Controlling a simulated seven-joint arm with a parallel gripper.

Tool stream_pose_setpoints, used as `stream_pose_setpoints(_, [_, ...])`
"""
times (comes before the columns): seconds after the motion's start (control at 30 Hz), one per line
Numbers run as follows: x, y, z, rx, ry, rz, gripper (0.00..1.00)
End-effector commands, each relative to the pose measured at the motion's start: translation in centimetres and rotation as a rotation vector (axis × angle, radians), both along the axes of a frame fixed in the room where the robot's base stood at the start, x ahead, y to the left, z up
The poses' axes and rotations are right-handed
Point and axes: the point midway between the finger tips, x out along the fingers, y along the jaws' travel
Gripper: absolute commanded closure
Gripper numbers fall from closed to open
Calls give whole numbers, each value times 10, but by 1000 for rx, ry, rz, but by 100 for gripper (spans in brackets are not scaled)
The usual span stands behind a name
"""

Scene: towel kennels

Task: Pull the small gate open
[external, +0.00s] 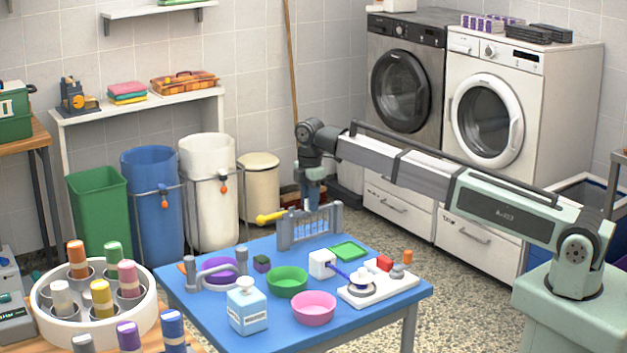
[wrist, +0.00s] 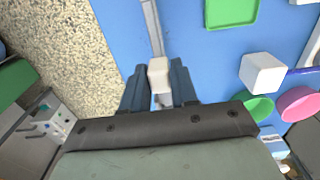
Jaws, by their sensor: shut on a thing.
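The small grey gate (external: 311,228) stands upright at the back edge of the blue table, with thin bars between thicker posts. My gripper (external: 312,205) points down at the top of the gate. In the wrist view my gripper (wrist: 160,82) is shut on a pale block (wrist: 159,72), which seems to be part of the gate. A grey bar (wrist: 152,25) runs away from this block over the blue table. The fingers hide part of the gate, and I cannot tell how far it is swung.
The blue table (external: 208,309) also holds a green tray (external: 348,250), a white cube (external: 321,264), a green bowl (external: 287,281), a pink bowl (external: 314,308) and a bottle (external: 247,308). A yellow-ended object (external: 270,217) sticks out left of the gate. Speckled floor lies behind the table.

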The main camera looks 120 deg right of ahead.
Motion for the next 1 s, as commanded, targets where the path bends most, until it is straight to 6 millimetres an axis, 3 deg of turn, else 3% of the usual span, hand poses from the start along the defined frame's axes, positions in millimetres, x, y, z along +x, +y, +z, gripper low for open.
stream_pose_setpoints(0.37, [0, -12, 0, 2, 2, -128, 100])
stream_pose_setpoints(1.0, [-19, -54, 0, 2, 1, -715, 100])
